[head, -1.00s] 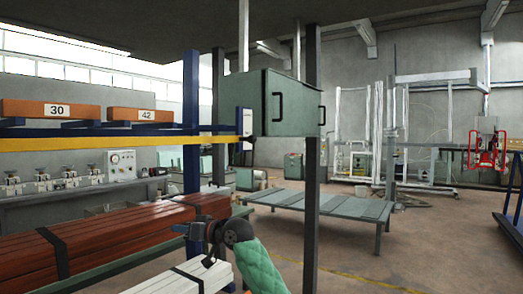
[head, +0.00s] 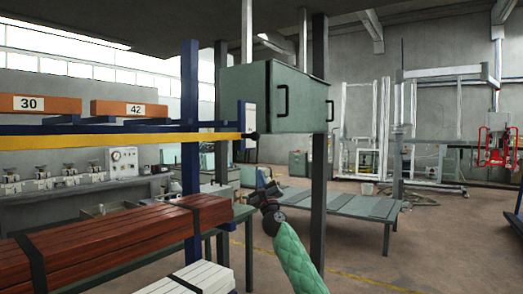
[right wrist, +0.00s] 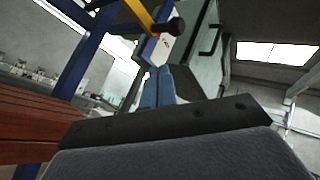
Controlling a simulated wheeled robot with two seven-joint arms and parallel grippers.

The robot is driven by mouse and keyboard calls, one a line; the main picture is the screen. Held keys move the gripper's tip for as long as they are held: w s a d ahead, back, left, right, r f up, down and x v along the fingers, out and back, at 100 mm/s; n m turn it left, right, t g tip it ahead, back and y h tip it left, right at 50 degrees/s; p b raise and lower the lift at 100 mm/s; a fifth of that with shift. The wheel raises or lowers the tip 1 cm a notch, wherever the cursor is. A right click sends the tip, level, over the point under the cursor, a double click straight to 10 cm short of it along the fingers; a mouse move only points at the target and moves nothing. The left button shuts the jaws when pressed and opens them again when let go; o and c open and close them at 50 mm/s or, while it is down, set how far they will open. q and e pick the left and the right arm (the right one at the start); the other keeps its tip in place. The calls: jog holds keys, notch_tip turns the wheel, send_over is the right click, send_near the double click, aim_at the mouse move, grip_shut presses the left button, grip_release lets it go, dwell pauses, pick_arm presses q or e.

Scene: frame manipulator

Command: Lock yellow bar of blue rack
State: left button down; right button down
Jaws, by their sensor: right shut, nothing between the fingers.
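The yellow bar (head: 120,143) runs level across the front of the blue rack (head: 190,160). Its right end has a dark knob (head: 253,136) and lies in front of a white plate (head: 248,115). In the right wrist view the bar (right wrist: 138,12) slants down to the knob (right wrist: 172,27), above the white plate (right wrist: 157,52). My right gripper (head: 264,174) is below and slightly right of the knob, apart from it. Its fingers (right wrist: 158,78) are shut and empty, pointing toward the plate and knob. My left gripper is not in view.
Orange blocks marked 30 (head: 40,105) and 42 (head: 130,109) sit on the rack's upper arms. Red-brown beams (head: 110,240) and white bars (head: 195,277) lie below. A green cabinet (head: 270,98) and dark post (head: 319,180) stand close by on the right.

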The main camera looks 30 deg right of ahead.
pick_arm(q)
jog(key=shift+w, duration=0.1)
pick_arm(e)
jog(key=m+h, duration=0.1)
jog(key=d+m+g+h, duration=0.1)
jog(key=m+h, duration=0.1)
jog(key=d+m+h, duration=0.1)
jog(key=m, duration=0.1)
jog(key=shift+s+d+g+h, duration=0.2)
jog(key=shift+s+g+h, duration=0.1)
jog(key=shift+s+g, duration=0.1)
